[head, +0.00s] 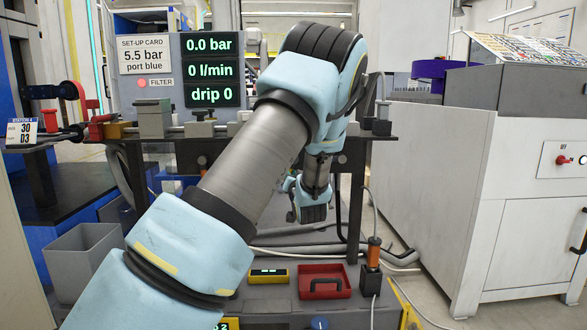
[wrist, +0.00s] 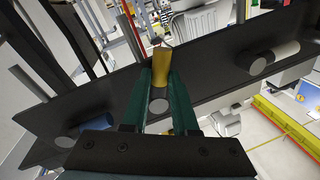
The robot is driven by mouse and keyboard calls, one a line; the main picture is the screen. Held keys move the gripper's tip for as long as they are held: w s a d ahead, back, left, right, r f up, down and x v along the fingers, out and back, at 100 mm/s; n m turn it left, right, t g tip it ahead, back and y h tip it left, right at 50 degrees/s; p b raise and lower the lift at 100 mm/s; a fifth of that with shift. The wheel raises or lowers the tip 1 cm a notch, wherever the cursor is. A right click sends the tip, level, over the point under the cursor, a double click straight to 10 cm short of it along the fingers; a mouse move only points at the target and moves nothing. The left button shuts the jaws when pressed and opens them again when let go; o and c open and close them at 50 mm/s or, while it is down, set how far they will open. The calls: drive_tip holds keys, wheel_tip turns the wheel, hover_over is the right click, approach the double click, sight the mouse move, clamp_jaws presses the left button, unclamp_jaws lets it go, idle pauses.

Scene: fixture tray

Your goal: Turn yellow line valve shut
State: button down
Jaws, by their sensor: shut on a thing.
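In the wrist view, the yellow valve handle (wrist: 161,62) sits between the two green fingers of my gripper (wrist: 161,78), which is shut on it. The handle stands out across a dark beam (wrist: 215,86), with a round grey stub end (wrist: 158,106) just below it between the fingers. The handle points up the picture, away from my palm. In the head view my own arm covers the valve and the fingers, so neither shows clearly there. I cannot tell from the handle whether the line is open or closed.
The display (head: 212,70) reads 0.0 bar, 0 l/min and drip 0. A set-up card (head: 145,55) says 5.5 bar, port blue. Two more stubs (wrist: 67,140) (wrist: 262,65) flank the handle along the beam. Below are a red tray (head: 325,283) and grey bin (head: 85,260).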

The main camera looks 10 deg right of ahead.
drive_tip(key=shift+w+a+r+m+t+h+p, duration=0.15)
drive_tip(key=shift+a+r+m+h+p, duration=0.4)
drive_tip(key=shift+m+p, duration=1.35)
drive_tip(key=shift+a+r+m+t+h+p, duration=0.3)
drive_tip(key=shift+r+m+h+p, duration=0.35)
drive_tip(key=shift+m, duration=2.5)
drive_tip(key=shift+w+a+r+m+t+h+p, duration=0.1)
drive_tip(key=shift+a+r+m+h+p, duration=0.8)
drive_tip(key=shift+m, duration=1.65)
drive_tip(key=shift+d+f+p, duration=0.35)
drive_tip(key=shift+d, duration=0.05)
drive_tip(key=c, duration=0.7)
unclamp_jaws()
drive_tip(key=v, duration=1.1)
drive_tip(key=shift+d, duration=0.1)
